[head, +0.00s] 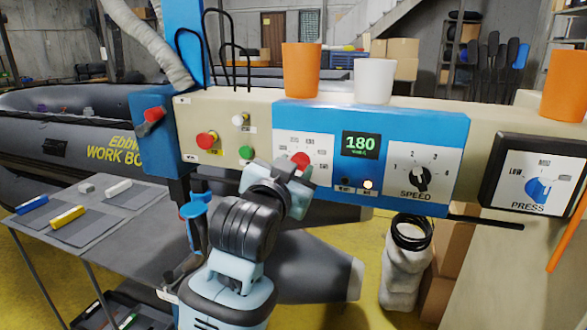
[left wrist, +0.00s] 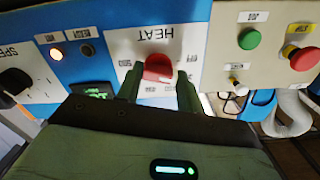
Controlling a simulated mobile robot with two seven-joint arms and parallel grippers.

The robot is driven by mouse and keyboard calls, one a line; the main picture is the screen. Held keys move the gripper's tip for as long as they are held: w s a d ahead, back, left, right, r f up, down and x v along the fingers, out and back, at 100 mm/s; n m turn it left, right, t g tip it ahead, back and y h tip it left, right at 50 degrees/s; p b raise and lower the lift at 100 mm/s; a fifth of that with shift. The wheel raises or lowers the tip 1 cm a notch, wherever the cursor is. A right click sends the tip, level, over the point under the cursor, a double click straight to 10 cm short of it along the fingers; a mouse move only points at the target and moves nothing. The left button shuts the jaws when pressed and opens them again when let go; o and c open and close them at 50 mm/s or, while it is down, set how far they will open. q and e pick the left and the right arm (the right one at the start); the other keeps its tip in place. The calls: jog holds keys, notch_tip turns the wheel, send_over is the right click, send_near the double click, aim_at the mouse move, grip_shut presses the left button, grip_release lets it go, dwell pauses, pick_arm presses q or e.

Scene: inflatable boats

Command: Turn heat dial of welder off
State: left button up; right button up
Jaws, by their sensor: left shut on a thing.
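The welder's heat dial (head: 300,161) is a red knob on a white scale plate at the left of the blue control panel (head: 330,115). My left gripper (head: 292,178) is in front of the dial and hides its lower part. In the left wrist view the red dial (left wrist: 158,68) sits between the two fingers of my left gripper (left wrist: 160,88), which are shut on it. The picture is upside down there, and the word HEAT shows above the dial. The green display (head: 360,145) reads 180. My right gripper is not in view.
A speed dial (head: 420,178) and a press dial (head: 540,188) are to the right. Red and green buttons (head: 207,140) are to the left. Orange and white cups (head: 375,80) stand on the welder. A grey table (head: 130,235) with small tools is at the left.

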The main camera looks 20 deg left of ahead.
pick_arm(q)
jog(key=shift+n, duration=1.1)
jog(key=o, duration=1)
